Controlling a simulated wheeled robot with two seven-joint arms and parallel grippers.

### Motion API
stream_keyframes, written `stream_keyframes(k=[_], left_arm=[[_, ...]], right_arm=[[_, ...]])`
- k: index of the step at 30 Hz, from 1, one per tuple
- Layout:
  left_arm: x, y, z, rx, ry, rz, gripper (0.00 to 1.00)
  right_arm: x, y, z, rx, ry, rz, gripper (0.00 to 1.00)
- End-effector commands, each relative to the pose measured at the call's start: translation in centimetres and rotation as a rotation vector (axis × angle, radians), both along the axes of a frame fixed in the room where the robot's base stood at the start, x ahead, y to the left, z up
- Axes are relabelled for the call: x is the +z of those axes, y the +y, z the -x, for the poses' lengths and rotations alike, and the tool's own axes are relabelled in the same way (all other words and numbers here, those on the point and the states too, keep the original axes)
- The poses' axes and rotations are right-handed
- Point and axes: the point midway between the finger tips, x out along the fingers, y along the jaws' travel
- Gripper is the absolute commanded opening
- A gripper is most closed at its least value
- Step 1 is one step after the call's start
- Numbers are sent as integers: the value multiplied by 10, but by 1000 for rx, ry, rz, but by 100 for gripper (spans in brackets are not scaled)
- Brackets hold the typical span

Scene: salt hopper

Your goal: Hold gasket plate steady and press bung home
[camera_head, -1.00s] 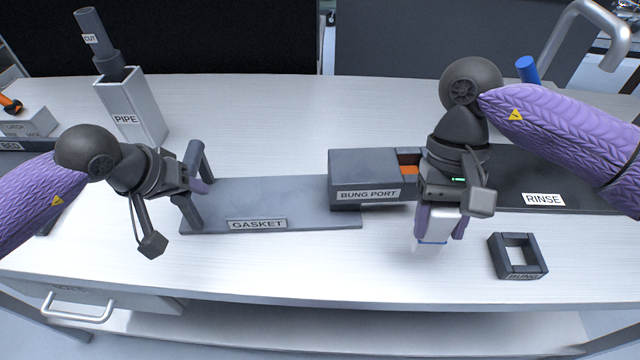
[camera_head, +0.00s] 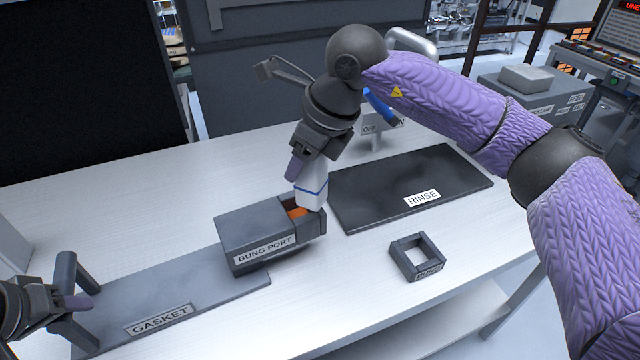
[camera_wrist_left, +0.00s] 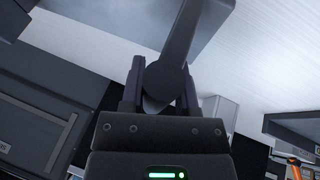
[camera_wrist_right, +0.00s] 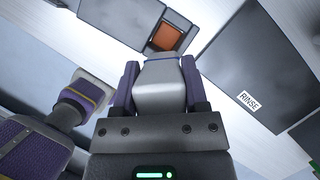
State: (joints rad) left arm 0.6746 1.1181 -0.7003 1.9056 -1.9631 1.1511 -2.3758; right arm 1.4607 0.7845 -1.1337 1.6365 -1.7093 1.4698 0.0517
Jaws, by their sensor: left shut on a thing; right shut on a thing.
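The grey gasket plate (camera_head: 195,285) lies flat on the table, with an upright bar handle (camera_head: 66,280) at its left end. My left gripper (camera_head: 78,302) is shut on that handle, which also shows between the fingers in the left wrist view (camera_wrist_left: 172,65). The bung (camera_head: 312,190) is a white block with a blue band. My right gripper (camera_head: 305,166) is shut on it and holds it, slightly tilted, at the right end of the bung port (camera_head: 240,230). The port's orange-lined opening (camera_head: 296,212) is partly visible beside the bung. I cannot tell whether they touch.
The empty square bung holder (camera_head: 403,263) stands on the table at the front right. The dark rinse mat (camera_head: 380,195) lies right of the port, with a tap behind it. The table's front middle is clear.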

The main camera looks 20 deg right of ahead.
Motion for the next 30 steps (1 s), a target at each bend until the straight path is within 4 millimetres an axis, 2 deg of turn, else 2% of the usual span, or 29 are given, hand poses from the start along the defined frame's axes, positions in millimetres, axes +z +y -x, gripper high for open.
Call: stream_keyframes(k=[1,4,6,9,20,30], left_arm=[[-7,1,3,0,21,-5,0],[-7,1,4,0,21,-5,0],[-7,1,4,0,21,-5,0],[-7,1,3,0,21,-5,0],[-7,1,3,0,21,-6,0],[-7,1,3,0,21,-6,0]], right_arm=[[3,3,-6,-127,-1,1,0],[11,6,-18,-387,1,0,0],[14,7,-23,-519,4,0,0],[17,7,-27,-627,7,-1,0],[18,7,-29,-655,-1,-6,0],[-3,7,-28,-654,1,-5,0]])
